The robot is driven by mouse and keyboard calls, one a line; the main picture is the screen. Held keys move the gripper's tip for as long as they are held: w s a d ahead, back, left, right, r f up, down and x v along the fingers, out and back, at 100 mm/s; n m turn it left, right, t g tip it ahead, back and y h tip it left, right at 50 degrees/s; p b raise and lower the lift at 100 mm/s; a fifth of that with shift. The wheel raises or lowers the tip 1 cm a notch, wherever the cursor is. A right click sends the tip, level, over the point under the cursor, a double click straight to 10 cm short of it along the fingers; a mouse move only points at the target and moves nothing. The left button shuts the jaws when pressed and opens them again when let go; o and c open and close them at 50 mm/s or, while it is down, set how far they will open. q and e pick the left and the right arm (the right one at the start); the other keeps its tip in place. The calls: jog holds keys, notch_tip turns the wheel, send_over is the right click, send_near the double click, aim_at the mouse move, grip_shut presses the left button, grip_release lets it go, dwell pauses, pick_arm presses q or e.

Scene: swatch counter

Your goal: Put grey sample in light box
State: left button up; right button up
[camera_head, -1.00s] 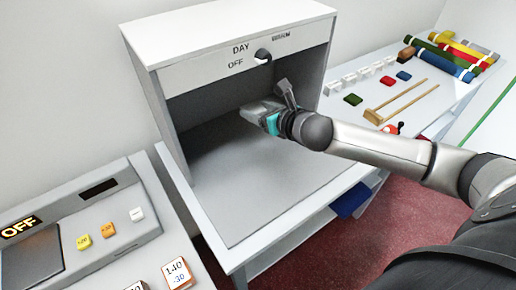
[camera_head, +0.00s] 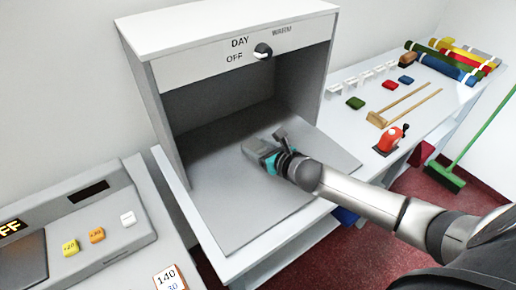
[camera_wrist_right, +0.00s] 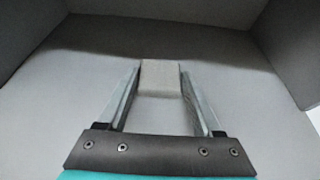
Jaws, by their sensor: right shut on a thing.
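The light box (camera_head: 150,105) stands open at the front, with a knob (camera_head: 262,51) on its panel and a grey floor that runs out forward. My right gripper (camera_head: 250,149) is low over that floor, near the opening. In the right wrist view the gripper (camera_wrist_right: 160,82) is shut on the grey sample (camera_wrist_right: 160,77), a small grey block between the fingertips. Whether the sample touches the floor I cannot tell. In the head view it does not stand out from the grey fingers. My left gripper is not in view.
Right of the box, a white counter holds green, red and blue swatches (camera_head: 355,103), a wooden fork-like tool (camera_head: 400,106), a red-handled tool (camera_head: 391,138) and colored rolls (camera_head: 447,65). A grey console (camera_head: 75,225) is at left. The box interior is otherwise empty.

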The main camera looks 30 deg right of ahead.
jog(key=shift+f, duration=0.15)
jog(key=o, duration=1.3)
jog(key=shift+r, duration=0.2)
jog(key=p+v, duration=0.2)
jog(key=v, duration=1)
jog(key=shift+f, duration=0.1)
